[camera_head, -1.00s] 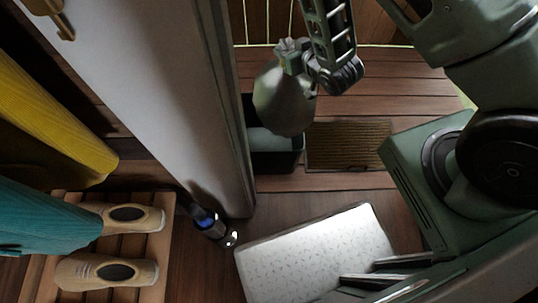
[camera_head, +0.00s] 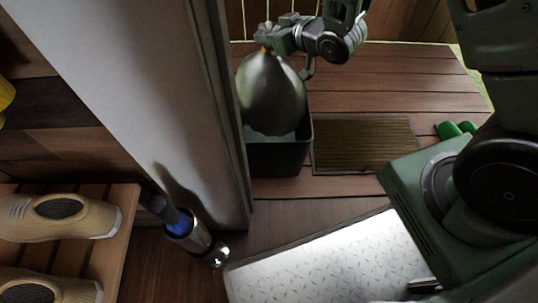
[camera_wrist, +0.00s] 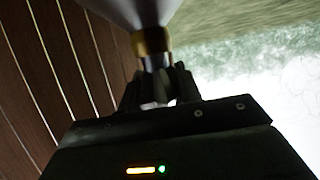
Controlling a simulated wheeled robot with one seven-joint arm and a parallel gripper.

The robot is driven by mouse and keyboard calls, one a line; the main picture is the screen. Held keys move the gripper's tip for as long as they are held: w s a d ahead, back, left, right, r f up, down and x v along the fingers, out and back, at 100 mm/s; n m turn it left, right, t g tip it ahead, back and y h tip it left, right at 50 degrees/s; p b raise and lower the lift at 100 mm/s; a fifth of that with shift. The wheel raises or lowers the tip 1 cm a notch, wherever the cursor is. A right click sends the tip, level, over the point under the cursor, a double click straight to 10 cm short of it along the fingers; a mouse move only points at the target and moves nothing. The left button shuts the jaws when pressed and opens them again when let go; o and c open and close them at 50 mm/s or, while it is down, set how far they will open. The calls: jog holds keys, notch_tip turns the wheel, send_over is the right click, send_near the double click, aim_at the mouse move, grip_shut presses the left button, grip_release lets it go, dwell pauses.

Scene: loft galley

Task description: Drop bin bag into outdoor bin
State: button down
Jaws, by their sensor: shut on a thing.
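The bin bag (camera_head: 272,95) is a full grey-green sack with a yellow tie at its neck. My gripper (camera_head: 268,38) is shut on its neck. The bag hangs over the dark outdoor bin (camera_head: 277,158), which stands on the wooden deck just past the door. The bag's lower end overlaps the bin's opening in the head view, and I cannot tell how deep it reaches. In the wrist view the pale bag (camera_wrist: 143,10) and its gold tie (camera_wrist: 150,42) show at the fingertips (camera_wrist: 157,85). The bag hides much of the bin's inside.
A white door (camera_head: 150,90) and its frame stand close to the left of the bin. A brown doormat (camera_head: 364,145) lies right of it, with green shoes (camera_head: 455,129) further right. Shoes (camera_head: 60,216) rest on a slatted rack.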

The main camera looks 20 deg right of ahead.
jog(key=shift+w+a+f+b, duration=0.1)
jog(key=shift+f+b, duration=0.6)
jog(key=shift+f, duration=0.05)
notch_tip(320, 180, down, 17)
jog(key=b, duration=0.8)
jog(key=shift+f, duration=0.1)
jog(key=shift+f+b, duration=0.35)
jog(key=shift+f, duration=0.25)
jog(key=c, duration=1)
grip_release()
jog(key=shift+o, duration=0.2)
